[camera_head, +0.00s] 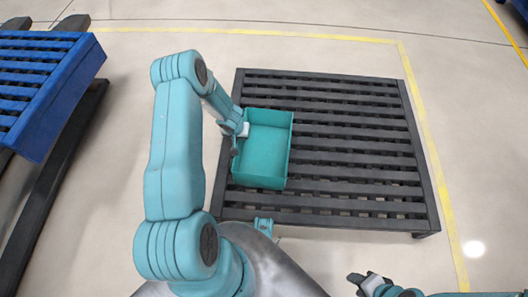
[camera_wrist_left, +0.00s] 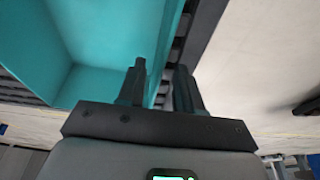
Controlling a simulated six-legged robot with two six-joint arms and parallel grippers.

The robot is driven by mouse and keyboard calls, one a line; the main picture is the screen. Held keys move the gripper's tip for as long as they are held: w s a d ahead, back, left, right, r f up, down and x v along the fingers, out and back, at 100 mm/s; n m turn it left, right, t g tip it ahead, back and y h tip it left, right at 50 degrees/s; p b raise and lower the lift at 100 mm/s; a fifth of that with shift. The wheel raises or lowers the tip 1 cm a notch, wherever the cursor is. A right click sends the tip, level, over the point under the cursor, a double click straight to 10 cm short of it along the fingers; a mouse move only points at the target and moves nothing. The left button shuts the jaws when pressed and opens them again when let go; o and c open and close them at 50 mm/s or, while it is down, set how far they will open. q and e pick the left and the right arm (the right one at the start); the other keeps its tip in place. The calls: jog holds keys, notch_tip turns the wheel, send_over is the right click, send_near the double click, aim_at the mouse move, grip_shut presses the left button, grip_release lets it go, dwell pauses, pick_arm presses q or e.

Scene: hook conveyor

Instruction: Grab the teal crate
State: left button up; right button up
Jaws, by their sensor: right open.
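The teal crate (camera_head: 264,150) is an open, empty box resting upright on the left part of the dark slatted pallet (camera_head: 350,200). My left gripper (camera_head: 240,138) is at the crate's left wall in the head view. In the left wrist view the left gripper's two dark fingers (camera_wrist_left: 160,85) stand apart, with the edge of the crate's wall (camera_wrist_left: 171,30) running between them. Whether they press on the wall cannot be told. My right gripper (camera_head: 362,283) is open and empty at the bottom, apart from the crate and in front of the pallet.
A blue slatted pallet (camera_head: 40,75) sits on dark rails (camera_head: 50,195) at the left. Yellow floor lines (camera_head: 430,140) run behind and right of the dark pallet. The pallet's right side is bare, and the floor (camera_head: 480,200) beyond is clear.

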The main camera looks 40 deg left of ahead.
pick_arm(q)
jog(key=b+x, duration=0.1)
jog(key=x, duration=0.3)
jog(key=shift+s, duration=0.15)
jog(key=shift+c, duration=0.3)
grip_shut()
dwell(0.9)
